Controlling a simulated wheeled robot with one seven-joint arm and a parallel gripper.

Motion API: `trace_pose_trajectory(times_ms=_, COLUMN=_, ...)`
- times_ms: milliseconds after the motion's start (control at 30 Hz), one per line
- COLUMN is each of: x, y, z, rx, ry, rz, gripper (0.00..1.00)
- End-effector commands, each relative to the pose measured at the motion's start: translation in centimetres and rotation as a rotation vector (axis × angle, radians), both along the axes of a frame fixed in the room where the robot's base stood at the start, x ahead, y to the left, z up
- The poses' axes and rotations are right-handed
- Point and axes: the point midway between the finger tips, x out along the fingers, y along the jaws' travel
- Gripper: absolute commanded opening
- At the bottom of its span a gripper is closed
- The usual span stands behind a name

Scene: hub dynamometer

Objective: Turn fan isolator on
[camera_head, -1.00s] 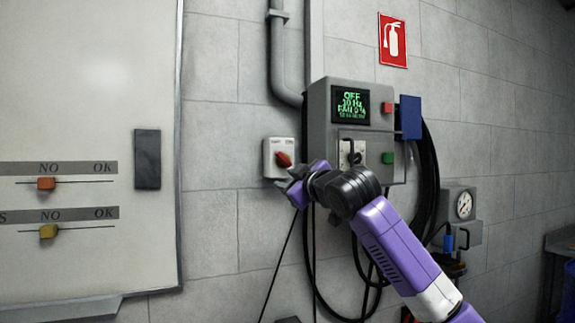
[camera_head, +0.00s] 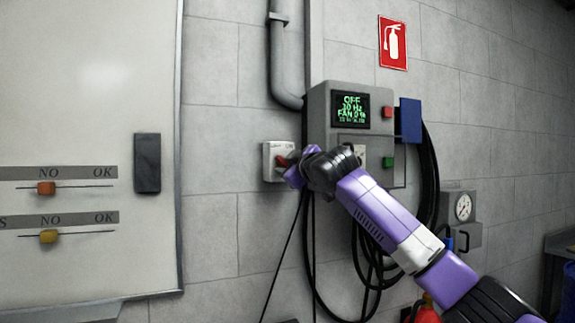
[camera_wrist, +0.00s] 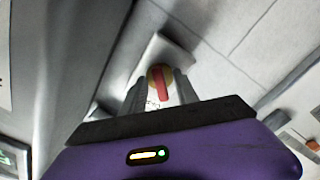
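The fan isolator is a small pale box (camera_head: 268,163) on the wall, left of the grey control panel. Its red handle (camera_head: 282,161) is partly covered by my gripper (camera_head: 291,170), which is close in front of it. In the wrist view, the red handle (camera_wrist: 160,83) sits on a yellow disc on the pale isolator box (camera_wrist: 166,50). My gripper (camera_wrist: 160,92) has two dark fingers spread apart, with the handle showing between and just beyond them. I cannot tell whether they touch it. The panel display (camera_head: 350,109) shows green text with OFF and FAN 0 %.
The grey control panel (camera_head: 318,105) has a red button (camera_head: 387,112) and a green button (camera_head: 388,162). Black cables hang below it. A conduit (camera_head: 284,60) runs above the isolator. A whiteboard (camera_head: 85,120) stands left; a gauge box (camera_head: 463,207) is at right.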

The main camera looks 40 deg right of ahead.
Motion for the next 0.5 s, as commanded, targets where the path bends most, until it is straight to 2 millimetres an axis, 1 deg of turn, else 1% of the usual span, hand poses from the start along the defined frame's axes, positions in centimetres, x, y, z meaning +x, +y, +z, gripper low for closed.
trace_pose_trajectory(times_ms=267, x=0.19, y=-0.05, z=0.01, rx=0.0, ry=0.0, rz=0.0, gripper=0.36)
trace_pose_trajectory(times_ms=300, x=0.18, y=-0.05, z=0.01, rx=0.0, ry=0.0, rz=0.0, gripper=0.34)
trace_pose_trajectory(times_ms=467, x=0.17, y=-0.06, z=0.01, rx=0.0, ry=0.0, rz=0.0, gripper=0.03)
trace_pose_trajectory(times_ms=500, x=0.17, y=-0.06, z=0.01, rx=0.0, ry=0.0, rz=0.0, gripper=0.0)
